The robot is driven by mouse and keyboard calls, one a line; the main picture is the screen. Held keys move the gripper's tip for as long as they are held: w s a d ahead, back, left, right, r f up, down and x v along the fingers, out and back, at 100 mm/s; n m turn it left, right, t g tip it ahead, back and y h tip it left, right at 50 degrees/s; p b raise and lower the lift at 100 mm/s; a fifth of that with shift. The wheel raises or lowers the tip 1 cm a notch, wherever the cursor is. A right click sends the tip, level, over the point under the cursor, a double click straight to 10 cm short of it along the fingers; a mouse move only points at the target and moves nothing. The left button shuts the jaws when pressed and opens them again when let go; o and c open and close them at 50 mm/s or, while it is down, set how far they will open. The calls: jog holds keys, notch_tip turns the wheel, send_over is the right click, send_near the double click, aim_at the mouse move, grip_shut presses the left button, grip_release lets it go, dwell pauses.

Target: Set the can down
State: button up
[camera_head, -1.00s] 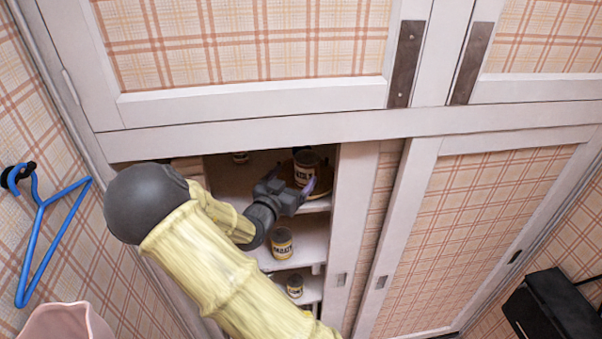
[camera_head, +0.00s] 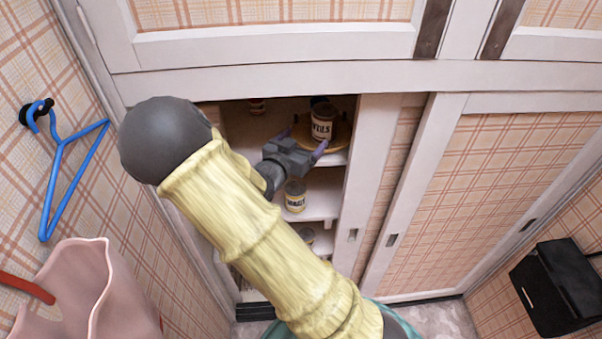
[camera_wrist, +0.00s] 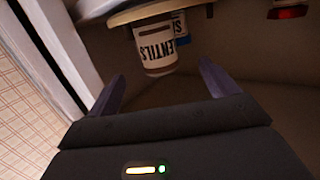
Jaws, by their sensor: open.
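In the wrist view the fingertips (camera_wrist: 160,76) lie on either side and appear clear of the can.
A second can with a blue label (camera_wrist: 182,28) stands behind the first. Another can (camera_head: 295,196) stands on the shelf below. The cabinet door frame (camera_head: 372,180) is close on the right.

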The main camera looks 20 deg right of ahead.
notch_tip(320, 180, down, 5)
jog(key=s+a+n+g+y, duration=0.2)
jog(key=a+y, duration=0.1)
jog(key=y, duration=0.3)
jog(key=s+a+r+n+g+y, duration=0.1)
jog(key=s+a+n+g+y, duration=0.1)
jog(key=s, duration=0.7)
jog(key=s+a+r+n+g+y, duration=0.2)
jog(key=s+n, duration=0.4)
jog(key=s, duration=0.3)
jog(key=a+g+y, duration=0.1)
jog(key=g+y, duration=0.1)
jog(key=shift+a+y, duration=0.15)
jog(key=shift+y, duration=0.25)
jog(key=shift+f+b, duration=0.45)
